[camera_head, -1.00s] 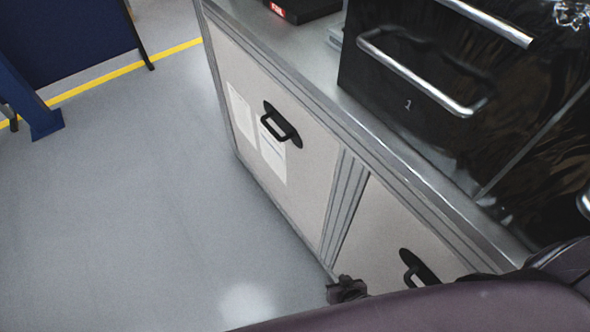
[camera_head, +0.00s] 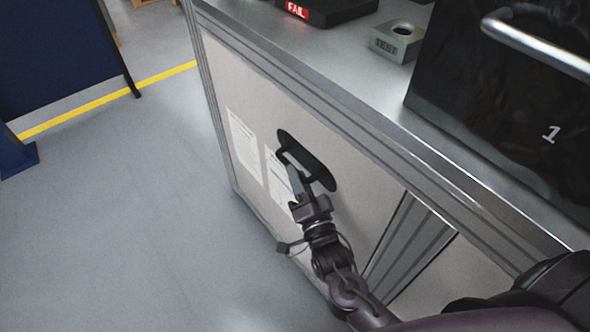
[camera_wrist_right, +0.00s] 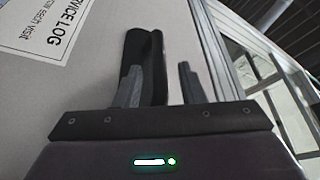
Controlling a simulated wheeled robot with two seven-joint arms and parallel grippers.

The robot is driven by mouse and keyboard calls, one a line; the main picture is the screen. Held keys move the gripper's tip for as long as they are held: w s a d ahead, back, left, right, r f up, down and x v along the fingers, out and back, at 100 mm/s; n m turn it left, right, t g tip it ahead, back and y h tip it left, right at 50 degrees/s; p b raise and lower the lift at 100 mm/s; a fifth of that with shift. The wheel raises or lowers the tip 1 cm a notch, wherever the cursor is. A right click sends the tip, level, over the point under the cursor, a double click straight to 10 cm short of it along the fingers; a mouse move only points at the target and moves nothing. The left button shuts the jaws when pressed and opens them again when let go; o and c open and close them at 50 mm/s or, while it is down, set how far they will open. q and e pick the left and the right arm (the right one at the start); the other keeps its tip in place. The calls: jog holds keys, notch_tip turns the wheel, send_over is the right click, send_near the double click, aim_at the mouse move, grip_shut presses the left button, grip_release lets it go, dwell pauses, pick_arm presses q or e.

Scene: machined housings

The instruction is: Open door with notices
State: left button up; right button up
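The door with notices (camera_head: 235,95) is a pale cabinet panel and looks shut. Two paper notices (camera_head: 245,147) hang on it. Its black handle (camera_head: 318,172) sits right of the papers, on a dark oval plate. My right gripper (camera_head: 297,180) is at the handle, its fingers partly covering it and the right-hand notice. In the right wrist view the two grey fingers (camera_wrist_right: 158,70) stand apart, and the handle (camera_wrist_right: 154,50) rises between them, close to the left finger. I cannot tell whether they touch. My left gripper is not in view.
A second pale panel (camera_head: 455,285) lies right of the metal post. On the metal worktop (camera_head: 350,65) stand a black case with a red FAIL label (camera_head: 298,11), a grey block (camera_head: 398,40) and a black box marked 1 (camera_head: 500,120). Grey floor (camera_head: 130,220) is clear at left.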

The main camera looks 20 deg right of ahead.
jog(key=shift+x, duration=1.2)
grip_shut()
